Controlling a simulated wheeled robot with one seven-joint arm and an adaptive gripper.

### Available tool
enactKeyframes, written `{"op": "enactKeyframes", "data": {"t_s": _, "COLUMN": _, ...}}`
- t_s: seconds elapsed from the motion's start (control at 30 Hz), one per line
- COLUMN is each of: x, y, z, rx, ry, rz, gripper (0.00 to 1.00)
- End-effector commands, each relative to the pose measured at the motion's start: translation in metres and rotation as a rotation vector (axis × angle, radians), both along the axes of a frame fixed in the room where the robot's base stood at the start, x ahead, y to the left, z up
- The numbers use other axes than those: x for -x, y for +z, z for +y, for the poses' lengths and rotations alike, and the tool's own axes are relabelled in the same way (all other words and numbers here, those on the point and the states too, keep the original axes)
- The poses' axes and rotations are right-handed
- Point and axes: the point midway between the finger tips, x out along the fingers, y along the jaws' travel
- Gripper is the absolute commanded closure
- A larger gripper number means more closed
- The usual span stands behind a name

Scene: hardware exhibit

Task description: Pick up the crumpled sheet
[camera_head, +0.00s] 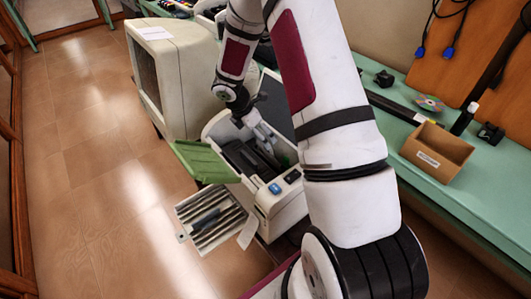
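A beige printer (285,212) stands open in the middle of the view, with its green cover (204,162) swung out to the left. My gripper (268,140) reaches down into its dark opening (247,160). The fingertips are small and partly hidden, so I cannot tell whether they are open or shut, or whether they touch anything. I cannot make out a crumpled sheet for certain; any sheet inside the opening is hidden. A small pale piece (246,233), perhaps paper or a flap, shows at the printer's front beside the slatted tray (213,226).
A bulky beige monitor (185,75) with a flat paper (155,33) on top stands behind left. On the right, a green bench (480,190) holds a cardboard box (437,152), a disc (429,103) and a dark bottle (464,119). Tiled floor at left is clear.

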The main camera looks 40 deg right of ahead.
Motion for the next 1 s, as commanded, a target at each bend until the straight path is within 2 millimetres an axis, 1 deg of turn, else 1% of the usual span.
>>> {"op": "enactKeyframes", "data": {"t_s": 0.03, "x": 0.0, "y": -0.007, "z": -0.003, "rx": 0.0, "ry": -0.001, "rz": 0.002, "gripper": 0.03}}
{"op": "enactKeyframes", "data": {"t_s": 0.27, "x": -0.001, "y": -0.02, "z": -0.008, "rx": -0.001, "ry": -0.001, "rz": 0.0, "gripper": 0.03}}
{"op": "enactKeyframes", "data": {"t_s": 0.5, "x": -0.003, "y": -0.051, "z": -0.021, "rx": 0.0, "ry": -0.003, "rz": 0.001, "gripper": 0.03}}
{"op": "enactKeyframes", "data": {"t_s": 0.6, "x": -0.003, "y": -0.059, "z": -0.025, "rx": 0.0, "ry": -0.002, "rz": -0.001, "gripper": 0.03}}
{"op": "enactKeyframes", "data": {"t_s": 0.7, "x": -0.004, "y": -0.063, "z": -0.027, "rx": 0.0, "ry": -0.002, "rz": -0.001, "gripper": 0.03}}
{"op": "enactKeyframes", "data": {"t_s": 0.9, "x": -0.004, "y": -0.063, "z": -0.027, "rx": 0.0, "ry": -0.001, "rz": -0.002, "gripper": 0.03}}
{"op": "enactKeyframes", "data": {"t_s": 0.93, "x": -0.004, "y": -0.063, "z": -0.027, "rx": 0.0, "ry": -0.001, "rz": -0.002, "gripper": 0.1}}
{"op": "enactKeyframes", "data": {"t_s": 1.0, "x": -0.004, "y": -0.063, "z": -0.027, "rx": 0.0, "ry": -0.001, "rz": -0.001, "gripper": 0.2}}
